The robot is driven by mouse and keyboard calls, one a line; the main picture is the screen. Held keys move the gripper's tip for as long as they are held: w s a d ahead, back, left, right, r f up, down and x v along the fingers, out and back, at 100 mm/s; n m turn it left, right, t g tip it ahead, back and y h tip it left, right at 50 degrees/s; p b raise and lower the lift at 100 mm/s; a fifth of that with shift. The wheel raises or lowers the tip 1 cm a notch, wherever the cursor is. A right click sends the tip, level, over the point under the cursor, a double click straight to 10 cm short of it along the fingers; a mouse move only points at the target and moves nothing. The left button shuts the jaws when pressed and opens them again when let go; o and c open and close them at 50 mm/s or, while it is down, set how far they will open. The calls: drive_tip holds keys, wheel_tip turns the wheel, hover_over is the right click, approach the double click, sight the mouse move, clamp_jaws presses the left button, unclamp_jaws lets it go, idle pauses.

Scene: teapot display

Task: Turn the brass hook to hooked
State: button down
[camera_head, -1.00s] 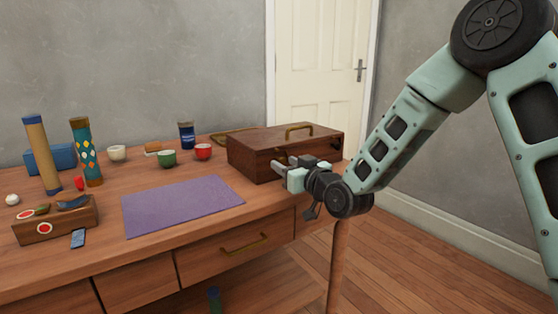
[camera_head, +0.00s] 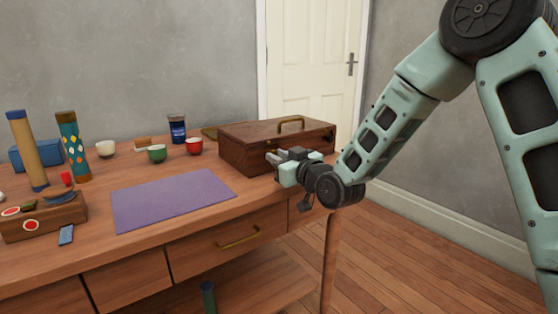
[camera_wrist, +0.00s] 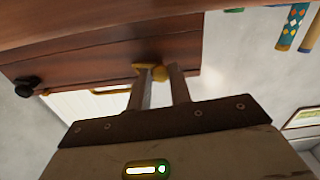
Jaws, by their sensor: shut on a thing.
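A dark wooden box (camera_head: 245,153) with a brass handle on its lid stands at the right end of the table. The brass hook (camera_wrist: 158,72) shows in the wrist view on the box's front, between and just beyond my fingertips. My gripper (camera_head: 271,157) is at the front of the box, and its fingers (camera_wrist: 160,75) are shut on the hook. The lid looks closed. The fingers partly cover the hook, and I cannot tell how far it is turned. In the head view the hook is hidden behind my gripper.
A purple mat (camera_head: 172,200) lies left of the box. A green cup (camera_head: 157,154), a red cup (camera_head: 195,147) and a blue jar (camera_head: 177,128) stand behind it. A patterned tube (camera_head: 72,148) stands further left. A black knob (camera_wrist: 27,87) shows in the wrist view.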

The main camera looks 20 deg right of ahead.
drive_tip(key=n+b, duration=0.5)
drive_tip(key=n, duration=0.1)
drive_tip(key=shift+f, duration=0.2)
drive_tip(key=n+b, duration=0.4)
drive_tip(key=n, duration=0.2)
drive_tip(key=shift+r+b, duration=0.15)
drive_tip(key=shift+b, duration=0.15)
drive_tip(key=c, duration=1.3)
unclamp_jaws()
drive_tip(key=shift+s, duration=0.1)
